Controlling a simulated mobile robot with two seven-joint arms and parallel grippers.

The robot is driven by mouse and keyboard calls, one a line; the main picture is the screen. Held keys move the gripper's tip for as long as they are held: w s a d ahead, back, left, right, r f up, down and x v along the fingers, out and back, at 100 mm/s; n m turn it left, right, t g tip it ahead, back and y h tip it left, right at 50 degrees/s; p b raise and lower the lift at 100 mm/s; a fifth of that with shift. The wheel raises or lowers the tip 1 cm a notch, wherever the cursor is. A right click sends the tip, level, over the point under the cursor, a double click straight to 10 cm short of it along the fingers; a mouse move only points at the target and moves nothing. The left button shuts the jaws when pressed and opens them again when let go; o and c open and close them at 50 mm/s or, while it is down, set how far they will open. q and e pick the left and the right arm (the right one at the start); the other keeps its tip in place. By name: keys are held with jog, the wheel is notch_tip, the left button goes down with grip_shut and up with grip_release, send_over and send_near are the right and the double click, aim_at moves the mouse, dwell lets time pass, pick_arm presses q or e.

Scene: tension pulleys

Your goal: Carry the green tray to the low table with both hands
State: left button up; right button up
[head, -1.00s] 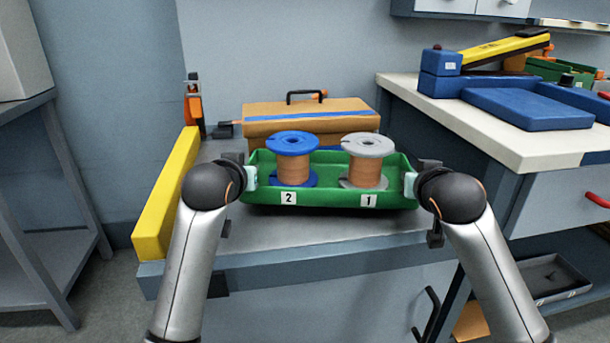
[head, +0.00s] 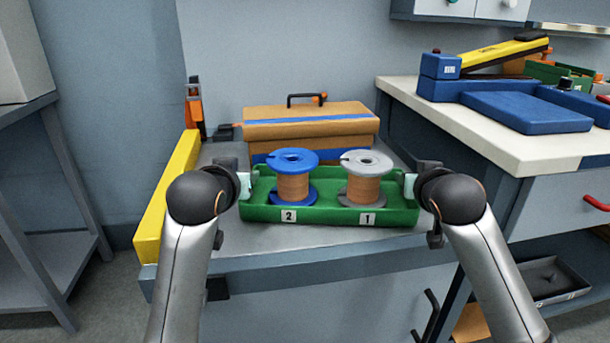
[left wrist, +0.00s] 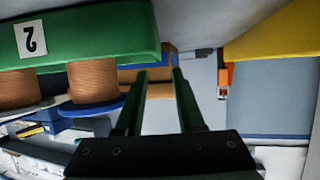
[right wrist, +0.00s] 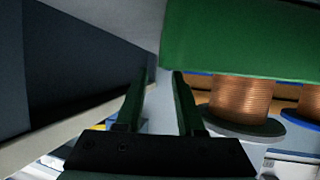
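The green tray (head: 330,215) sits on the low grey table (head: 300,243), looking level, with labels 2 and 1 on its front. A blue spool (head: 293,157) stands in it at left and a grey spool (head: 367,162) at right, both wound with copper. My left gripper (head: 244,185) is at the tray's left end, and my right gripper (head: 409,186) is at its right end. Both wrist views show finger gaps with nothing clearly clamped, at the left gripper (left wrist: 159,72) and the right gripper (right wrist: 164,75). The tray's ends lie close by the fingertips; contact is unclear.
A brown box (head: 310,128) with a black handle stands behind the tray. A yellow bar (head: 165,205) lines the table's left edge. A higher white-topped bench (head: 480,130) with blue equipment stands at right. A grey shelf (head: 35,250) is at far left.

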pick_arm(q)
jog(key=v, duration=0.8)
pick_arm(e)
jog(key=v, duration=1.2)
